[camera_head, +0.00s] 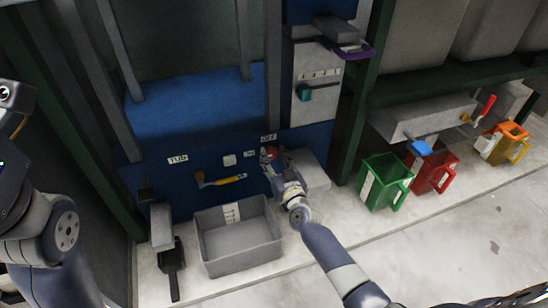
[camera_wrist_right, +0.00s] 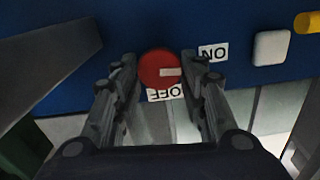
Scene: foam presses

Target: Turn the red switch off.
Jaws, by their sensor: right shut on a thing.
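The round red switch (camera_head: 271,153) is on the blue panel at the foot of the press. It also shows in the right wrist view (camera_wrist_right: 157,69), with a white mark that points right, toward the side of the ON label (camera_wrist_right: 213,53). The OFF label (camera_wrist_right: 166,93) is just below it in that view, upside down. My right gripper (camera_head: 268,158) is at the panel. Its two fingers (camera_wrist_right: 157,66) are on either side of the red switch, shut on it. My left arm shows at the left edge, but its gripper is out of view.
A white button (camera_wrist_right: 271,47) and a yellow handle (camera_head: 222,181) are on the panel beside the switch. A grey bin (camera_head: 240,262) stands below. Green (camera_head: 386,183), red (camera_head: 432,174) and yellow (camera_head: 503,143) jugs stand at the right.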

